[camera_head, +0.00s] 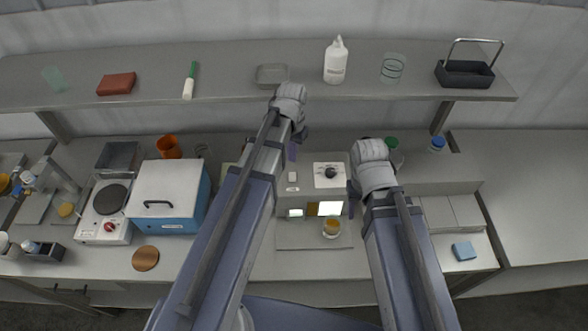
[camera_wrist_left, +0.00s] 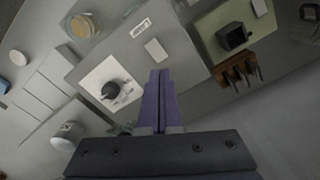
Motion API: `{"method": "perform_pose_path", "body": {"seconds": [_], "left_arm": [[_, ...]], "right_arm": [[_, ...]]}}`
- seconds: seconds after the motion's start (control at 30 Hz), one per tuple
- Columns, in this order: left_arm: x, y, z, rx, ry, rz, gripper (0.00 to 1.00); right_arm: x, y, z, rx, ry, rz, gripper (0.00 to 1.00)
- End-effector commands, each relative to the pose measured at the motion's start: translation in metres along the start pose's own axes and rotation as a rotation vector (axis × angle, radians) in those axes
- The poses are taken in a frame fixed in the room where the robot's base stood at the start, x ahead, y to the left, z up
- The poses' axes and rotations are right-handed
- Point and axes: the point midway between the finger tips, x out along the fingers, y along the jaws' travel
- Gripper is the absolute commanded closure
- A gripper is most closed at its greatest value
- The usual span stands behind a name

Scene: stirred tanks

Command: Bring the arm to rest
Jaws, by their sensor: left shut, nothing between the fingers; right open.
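My left arm reaches from the bottom of the head view up over the bench. Its gripper (camera_head: 293,151) is over the back edge of a grey instrument, mostly hidden by the wrist. In the left wrist view the purple fingers (camera_wrist_left: 159,98) are together with nothing between them. They point over the grey instrument body (camera_wrist_left: 140,65), beside its white panel with a black knob (camera_wrist_left: 110,90). My right arm reaches up on the right, and its gripper (camera_head: 353,190) is open beside the instrument, partly hidden by the wrist.
The instrument (camera_head: 328,175) carries a small beaker of amber liquid (camera_head: 332,227). A blue-sided white box (camera_head: 168,190) and hotplate (camera_head: 108,205) stand left. A shelf (camera_head: 225,85) with a white bottle (camera_head: 336,62) runs behind. The far right bench (camera_head: 530,200) is bare.

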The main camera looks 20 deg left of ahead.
Motion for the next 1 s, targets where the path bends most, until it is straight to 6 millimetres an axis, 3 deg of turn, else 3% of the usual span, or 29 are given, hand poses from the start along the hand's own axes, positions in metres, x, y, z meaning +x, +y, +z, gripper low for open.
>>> {"method": "perform_pose_path", "body": {"seconds": [0.17,0.3,0.5,0.7,1.0], "left_arm": [[0.031,0.032,0.021,0.022,-0.012,-0.013,1.0],[0.068,0.075,0.054,0.049,-0.031,-0.04,1.0],[0.105,0.117,0.094,0.077,-0.047,-0.076,1.0],[0.118,0.135,0.113,0.089,-0.054,-0.096,1.0],[0.117,0.136,0.114,0.088,-0.055,-0.098,1.0]], "right_arm": [[0.031,-0.003,-0.002,-0.002,0.0,0.001,0.5],[0.068,-0.006,-0.004,-0.006,0.0,0.001,0.5],[0.105,-0.009,-0.006,-0.011,0.0,0.003,0.5],[0.118,-0.011,-0.007,-0.014,0.001,0.003,0.5],[0.117,-0.011,-0.007,-0.014,0.001,0.003,0.5]]}}
